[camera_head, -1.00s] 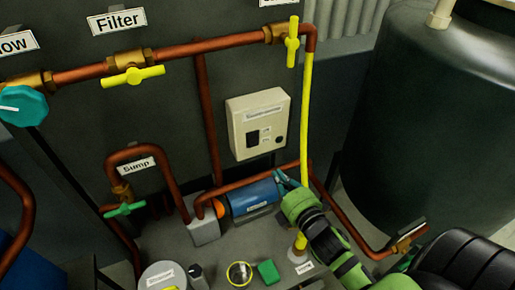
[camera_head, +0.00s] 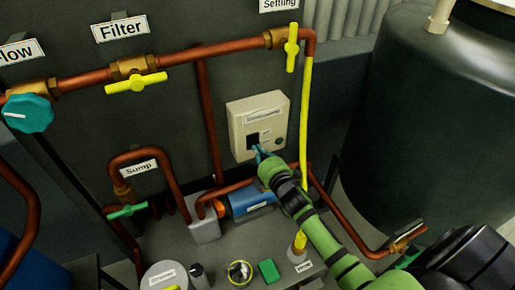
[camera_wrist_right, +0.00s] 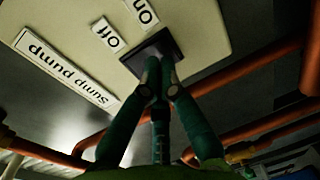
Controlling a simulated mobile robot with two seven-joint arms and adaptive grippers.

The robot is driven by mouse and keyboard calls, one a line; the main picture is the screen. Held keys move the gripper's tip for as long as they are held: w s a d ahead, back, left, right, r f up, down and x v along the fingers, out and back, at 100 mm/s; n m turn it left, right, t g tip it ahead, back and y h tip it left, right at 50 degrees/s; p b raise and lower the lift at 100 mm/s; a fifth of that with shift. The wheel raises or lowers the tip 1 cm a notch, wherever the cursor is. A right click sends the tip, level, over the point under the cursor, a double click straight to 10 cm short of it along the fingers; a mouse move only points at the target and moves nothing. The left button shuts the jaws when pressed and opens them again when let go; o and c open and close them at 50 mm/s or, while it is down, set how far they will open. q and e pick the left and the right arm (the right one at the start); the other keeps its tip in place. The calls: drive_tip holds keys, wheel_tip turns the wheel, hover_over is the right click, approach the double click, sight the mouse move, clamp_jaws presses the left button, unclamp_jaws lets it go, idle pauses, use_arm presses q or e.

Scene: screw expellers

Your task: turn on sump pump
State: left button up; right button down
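The cream control box (camera_head: 240,112) is on the dark panel, with a label, a black switch (camera_head: 252,141) and a round grey knob. My right gripper (camera_head: 259,152) reaches up to the box's lower middle, its fingertips just below the switch. In the right wrist view the box's label reads "Sump pump", upside down, and the black switch plate (camera_wrist_right: 170,47) sits beside "Off" (camera_wrist_right: 107,35) and "On" (camera_wrist_right: 142,9) labels. The right gripper's fingers (camera_wrist_right: 158,75) are drawn together, their tips overlapping the plate; contact is unclear. The blue pump motor (camera_head: 252,197) is below. My left gripper is out of view.
A vertical yellow pipe (camera_head: 306,115) runs just right of the box. Copper pipes with a yellow filter valve (camera_head: 136,82) and a teal flow knob (camera_head: 28,114) cross above and left. A large dark tank (camera_head: 430,120) stands at the right.

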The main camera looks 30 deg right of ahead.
drive_tip(key=shift+w, duration=0.45)
drive_tip(key=shift+f, duration=0.1)
